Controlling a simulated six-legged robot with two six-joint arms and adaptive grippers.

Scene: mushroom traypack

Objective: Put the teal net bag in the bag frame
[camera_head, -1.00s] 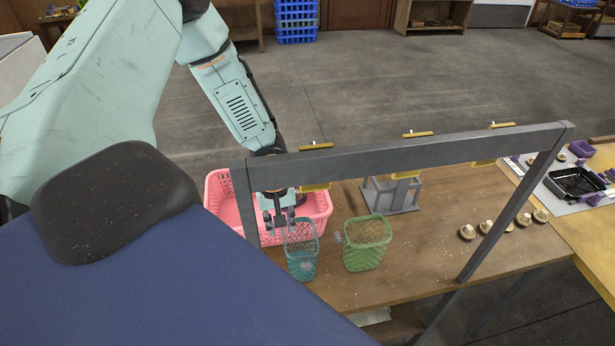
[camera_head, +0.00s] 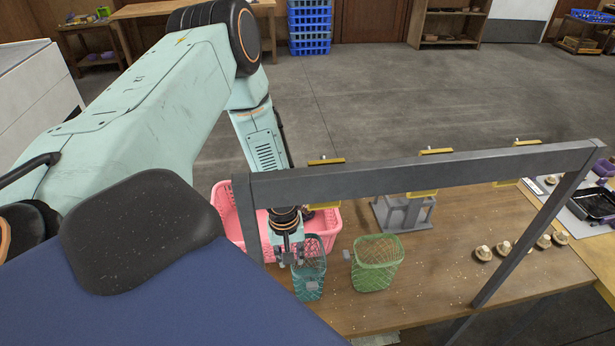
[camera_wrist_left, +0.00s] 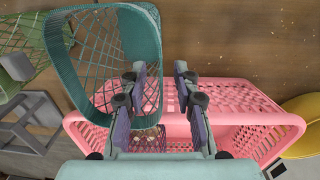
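The teal net bag (camera_head: 310,272) stands upright on the wooden table, mouth up, just right of the pink basket. My left gripper (camera_head: 290,258) is at its left rim. In the left wrist view the bag (camera_wrist_left: 105,15) fills the upper left. The fingers of my left gripper (camera_wrist_left: 160,75) are apart, with the bag's near rim wall running between them and one finger inside the mouth. I cannot see them close on it. A grey stand (camera_head: 408,212), likely the bag frame, is behind the green bag and looks empty. My right gripper is not in view.
A green net bag (camera_head: 376,265) stands right of the teal one. The pink basket (camera_head: 230,212) is beside my left gripper. A grey overhead bar (camera_head: 430,172) with yellow clips crosses in front. Several mushrooms (camera_head: 503,248) lie at the right. The table between is clear.

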